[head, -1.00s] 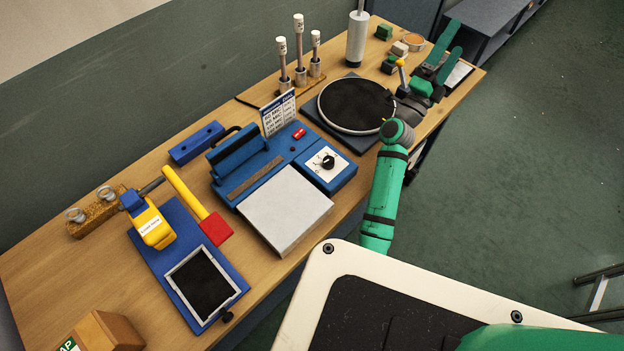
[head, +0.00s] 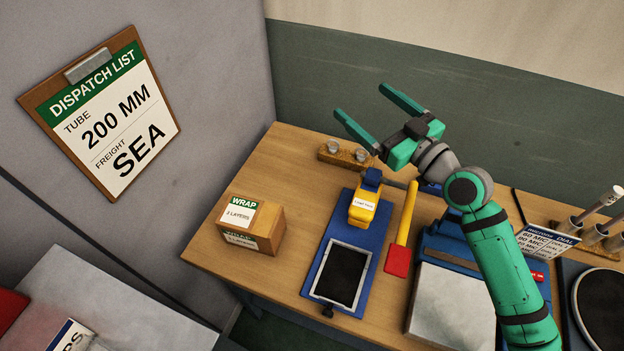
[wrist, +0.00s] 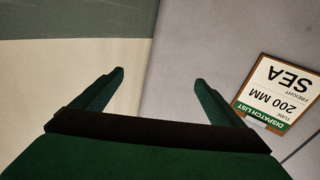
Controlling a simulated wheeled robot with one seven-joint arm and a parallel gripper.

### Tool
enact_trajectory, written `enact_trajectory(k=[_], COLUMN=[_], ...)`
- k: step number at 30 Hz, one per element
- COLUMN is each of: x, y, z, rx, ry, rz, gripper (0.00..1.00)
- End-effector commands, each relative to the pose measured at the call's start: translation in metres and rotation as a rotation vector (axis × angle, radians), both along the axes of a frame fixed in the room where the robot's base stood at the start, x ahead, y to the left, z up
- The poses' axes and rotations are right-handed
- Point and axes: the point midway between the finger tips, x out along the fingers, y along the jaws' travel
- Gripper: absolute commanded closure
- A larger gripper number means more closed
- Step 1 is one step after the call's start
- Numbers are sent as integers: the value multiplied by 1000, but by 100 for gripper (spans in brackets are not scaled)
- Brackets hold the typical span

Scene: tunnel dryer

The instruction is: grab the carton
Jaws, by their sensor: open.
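The carton (head: 251,224) is a small brown box at the left end of the wooden bench in the head view, with a green and white "WRAP 2 LAYERS" label on it. My gripper (head: 369,116) is open and empty, raised above the back of the bench, to the right of and apart from the carton. In the wrist view my gripper (wrist: 160,85) shows its two green fingers spread, facing the walls. The carton is not in the wrist view.
A blue base with a yellow tool (head: 364,205) and a dark framed pad (head: 341,275) sits right of the carton. A yellow-and-red handled tool (head: 402,235) lies beside it. A cork block (head: 345,155) is behind. A dispatch list clipboard (head: 105,112) hangs on the left wall.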

Motion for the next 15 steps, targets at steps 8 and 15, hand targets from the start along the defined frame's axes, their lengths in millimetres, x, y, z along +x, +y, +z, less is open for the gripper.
enact_trajectory(k=[8, 15], x=[-120, -169], y=[149, 176], z=[-143, -178], rx=[-277, -328], ry=[254, 319], rz=[492, 640], gripper=[8, 8])
